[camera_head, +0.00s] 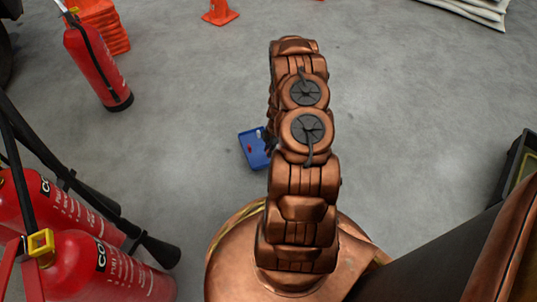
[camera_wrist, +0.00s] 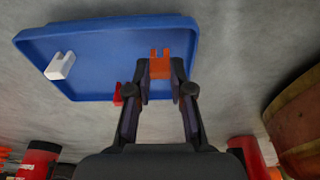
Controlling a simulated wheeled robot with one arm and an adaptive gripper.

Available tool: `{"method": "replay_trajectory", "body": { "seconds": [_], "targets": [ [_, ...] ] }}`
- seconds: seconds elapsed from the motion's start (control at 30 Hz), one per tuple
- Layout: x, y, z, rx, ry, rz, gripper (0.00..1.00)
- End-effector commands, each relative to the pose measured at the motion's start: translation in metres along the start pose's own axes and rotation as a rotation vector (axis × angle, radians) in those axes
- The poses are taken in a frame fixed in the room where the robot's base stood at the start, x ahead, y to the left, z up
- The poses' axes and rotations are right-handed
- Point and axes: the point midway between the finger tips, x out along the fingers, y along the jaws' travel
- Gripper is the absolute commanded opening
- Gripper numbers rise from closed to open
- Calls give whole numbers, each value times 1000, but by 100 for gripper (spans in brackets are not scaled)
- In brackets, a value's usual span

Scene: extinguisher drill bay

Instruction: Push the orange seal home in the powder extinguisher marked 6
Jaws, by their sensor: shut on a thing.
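In the wrist view, my gripper (camera_wrist: 160,82) is shut on the orange seal (camera_wrist: 160,62), a small piece with two prongs pointing away from the fingers. The seal is at the edge of the blue tray (camera_wrist: 105,35); I cannot tell whether it touches the tray. In the head view, my arm hides the gripper and the orange seal. No marking 6 is readable on any extinguisher. A red extinguisher (camera_head: 97,66) with a black base stands upper left, its label too small to read.
The blue tray (camera_head: 250,150) lies on the floor beside my arm. It holds a white seal (camera_wrist: 60,66) and a red seal (camera_wrist: 118,95). Orange cones (camera_head: 220,12) stand behind.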

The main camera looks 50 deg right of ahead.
Motion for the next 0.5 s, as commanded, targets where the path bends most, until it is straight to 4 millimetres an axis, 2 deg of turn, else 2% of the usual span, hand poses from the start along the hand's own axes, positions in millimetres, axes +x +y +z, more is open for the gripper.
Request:
{"method": "replay_trajectory", "body": {
  "seconds": [0.5],
  "targets": [
    [-22,0,-4,0,-1,1,0]
  ]
}}
